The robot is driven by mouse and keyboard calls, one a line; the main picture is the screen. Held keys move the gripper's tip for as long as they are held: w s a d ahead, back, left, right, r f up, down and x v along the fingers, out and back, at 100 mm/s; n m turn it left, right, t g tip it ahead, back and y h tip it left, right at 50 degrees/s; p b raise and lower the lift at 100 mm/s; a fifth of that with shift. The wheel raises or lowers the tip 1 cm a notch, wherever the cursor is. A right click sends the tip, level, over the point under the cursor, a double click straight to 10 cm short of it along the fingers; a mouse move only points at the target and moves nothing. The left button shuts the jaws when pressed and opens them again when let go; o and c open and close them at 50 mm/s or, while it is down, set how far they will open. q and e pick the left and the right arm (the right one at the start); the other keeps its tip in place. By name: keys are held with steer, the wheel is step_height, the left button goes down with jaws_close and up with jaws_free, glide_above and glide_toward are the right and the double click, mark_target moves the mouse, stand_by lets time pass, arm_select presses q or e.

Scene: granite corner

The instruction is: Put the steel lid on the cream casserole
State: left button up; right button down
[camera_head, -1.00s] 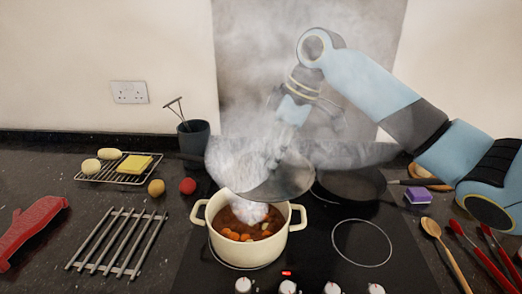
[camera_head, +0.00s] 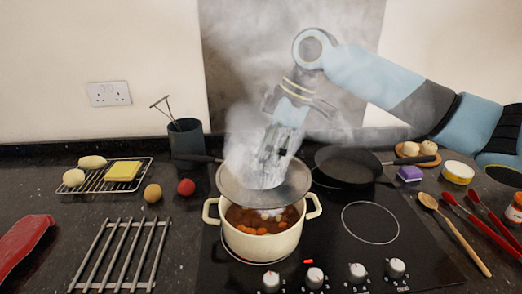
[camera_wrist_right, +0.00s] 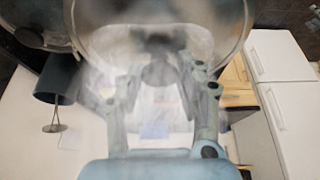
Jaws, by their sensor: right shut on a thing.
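The cream casserole (camera_head: 262,246) stands on the front left of the hob, open, with stew and orange pieces showing inside. The steel lid (camera_head: 240,196) is a grey disc, tilted, over the back part of the casserole's mouth; the front of the mouth is uncovered. Whether the lid touches the back rim cannot be told. My right gripper (camera_head: 270,172), blurred by steam, is shut on the lid from above. My left gripper is not in view.
A black frying pan (camera_head: 346,168) is behind right, and another dark handle shows behind the lid. Steam rises over the casserole.

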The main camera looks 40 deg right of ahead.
steer(key=shift+w+a+f+b, duration=0.1)
steer(key=shift+f+b, duration=0.2)
steer(key=shift+f, duration=0.1)
step_height(320, 180, down, 4)
steer(key=b, duration=0.4)
steer(key=shift+r, duration=0.15)
steer(key=shift+f, duration=0.85)
steer(key=shift+f, duration=0.45)
steer(key=shift+f+p, duration=0.1)
steer(key=shift+p, duration=0.2)
steer(key=c, duration=0.8)
jaws_free()
